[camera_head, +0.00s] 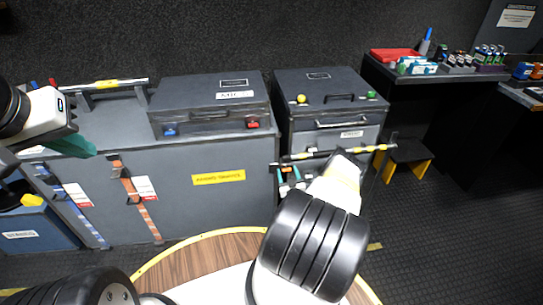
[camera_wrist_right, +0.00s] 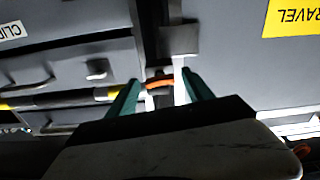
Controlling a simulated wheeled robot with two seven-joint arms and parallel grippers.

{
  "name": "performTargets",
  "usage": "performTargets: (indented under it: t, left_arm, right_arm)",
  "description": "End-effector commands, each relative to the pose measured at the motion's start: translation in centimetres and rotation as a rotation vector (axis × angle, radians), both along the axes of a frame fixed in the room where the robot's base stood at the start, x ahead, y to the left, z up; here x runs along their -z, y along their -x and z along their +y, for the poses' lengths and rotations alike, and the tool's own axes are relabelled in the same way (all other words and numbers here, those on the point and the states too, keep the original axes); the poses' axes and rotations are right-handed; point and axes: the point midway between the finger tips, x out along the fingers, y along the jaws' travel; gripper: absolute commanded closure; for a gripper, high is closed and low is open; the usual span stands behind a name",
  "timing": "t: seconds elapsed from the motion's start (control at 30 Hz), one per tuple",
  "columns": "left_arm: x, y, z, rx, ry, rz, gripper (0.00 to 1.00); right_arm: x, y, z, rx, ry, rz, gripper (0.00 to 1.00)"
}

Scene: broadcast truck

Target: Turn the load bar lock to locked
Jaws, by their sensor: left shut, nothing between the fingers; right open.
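The load bar (camera_head: 312,154), a dark bar with yellow bands, runs across the front of the right-hand dark case. In the right wrist view the bar (camera_wrist_right: 70,98) comes in from the left. At its end is a dark fitting with an orange band (camera_wrist_right: 160,84), which looks like the lock. My right gripper (camera_head: 291,180) is open at the bar's left end. In the wrist view its teal fingers (camera_wrist_right: 161,92) stand either side of the orange-banded part; I cannot tell whether they touch it. My left gripper (camera_head: 88,149) is shut and empty near the left cabinet.
Two dark cases stand side by side, the left one (camera_head: 208,100) on a grey cabinet with a yellow label (camera_head: 218,178). Orange (camera_head: 134,195) and blue straps hang on the cabinet front. A yellow-legged stool (camera_head: 408,157) stands right, below a counter (camera_head: 440,78) with small items.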

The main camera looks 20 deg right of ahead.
Motion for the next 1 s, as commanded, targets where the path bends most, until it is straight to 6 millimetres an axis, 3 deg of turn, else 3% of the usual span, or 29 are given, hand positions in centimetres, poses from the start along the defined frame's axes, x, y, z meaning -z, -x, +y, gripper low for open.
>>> performTargets:
  t: [0.13, 0.17, 0.4, 0.47, 1.0]
  left_arm:
    - [0.00, 0.00, 0.00, 0.000, 0.000, 0.000, 1.00]
    - [0.00, 0.00, 0.00, 0.000, 0.000, 0.000, 1.00]
    - [0.00, 0.00, 0.00, 0.000, 0.000, 0.000, 1.00]
    - [0.00, 0.00, 0.00, 0.000, 0.000, 0.000, 1.00]
    - [-0.01, 0.01, 0.00, 0.000, 0.000, 0.000, 1.00]
  right_arm:
    - [0.00, 0.01, 0.02, 0.000, 0.000, 0.000, 0.40]
    - [0.00, 0.01, 0.02, 0.000, 0.000, 0.000, 0.44]
    - [-0.01, 0.03, 0.02, 0.000, 0.000, 0.000, 0.91]
    - [0.00, 0.02, 0.03, 0.000, 0.000, 0.000, 1.00]
    - [-0.02, 0.02, 0.02, -0.001, -0.128, -0.031, 1.00]
